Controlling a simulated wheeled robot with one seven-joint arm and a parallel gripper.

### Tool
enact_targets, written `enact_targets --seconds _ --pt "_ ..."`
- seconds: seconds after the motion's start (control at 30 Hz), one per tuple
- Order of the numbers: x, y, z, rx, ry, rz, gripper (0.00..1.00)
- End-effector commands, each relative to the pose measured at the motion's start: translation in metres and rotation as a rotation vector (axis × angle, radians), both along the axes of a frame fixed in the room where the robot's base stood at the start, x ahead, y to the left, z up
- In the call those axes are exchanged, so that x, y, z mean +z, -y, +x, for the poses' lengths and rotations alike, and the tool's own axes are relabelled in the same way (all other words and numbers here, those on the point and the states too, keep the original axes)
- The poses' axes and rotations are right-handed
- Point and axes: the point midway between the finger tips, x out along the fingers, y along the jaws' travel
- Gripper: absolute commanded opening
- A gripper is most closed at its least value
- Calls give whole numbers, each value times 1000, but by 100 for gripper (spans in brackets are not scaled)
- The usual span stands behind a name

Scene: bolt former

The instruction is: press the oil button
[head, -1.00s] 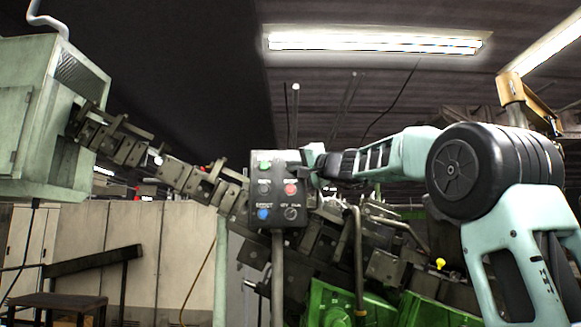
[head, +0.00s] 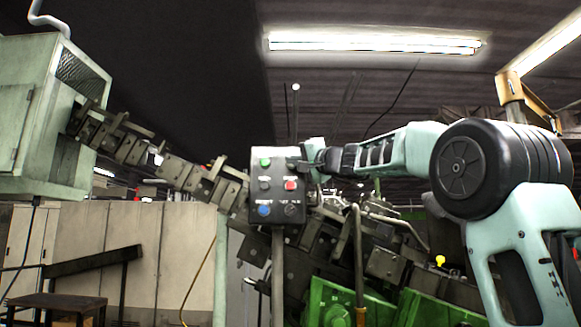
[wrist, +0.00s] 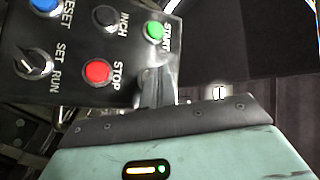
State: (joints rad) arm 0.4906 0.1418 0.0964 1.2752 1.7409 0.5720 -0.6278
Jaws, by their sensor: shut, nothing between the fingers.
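The control panel (head: 277,195) is a dark box on a post, with two columns of controls. It shows a green START button (wrist: 154,30), a black INCH button (wrist: 105,17), a blue RESET button (wrist: 42,5), a red STOP button (wrist: 96,72) and a SET/RUN knob (wrist: 33,64). No button labelled oil is visible. The spot beside START and above STOP is hidden behind my fingers. My gripper (wrist: 152,88) is shut and empty, its tips at that corner of the panel. It also shows in the head view (head: 296,163). I cannot tell whether the tips touch.
Behind the panel stands dark machinery with green parts (head: 345,300) and a bent pipe (head: 357,250). A chain of dark blocks (head: 125,140) runs up to a pale green cabinet (head: 30,115) at left. A dark stool (head: 55,305) stands at lower left.

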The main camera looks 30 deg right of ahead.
Motion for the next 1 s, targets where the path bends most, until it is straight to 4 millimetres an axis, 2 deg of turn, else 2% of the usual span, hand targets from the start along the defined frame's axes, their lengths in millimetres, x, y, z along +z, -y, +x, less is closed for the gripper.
enact_targets --seconds 0.37,0.8,1.0 --pt "-1 -2 -3 0 0 -1 0" --pt "-2 -25 -37 0 1 -2 0" --pt "-1 -28 -42 -1 -1 0 0"
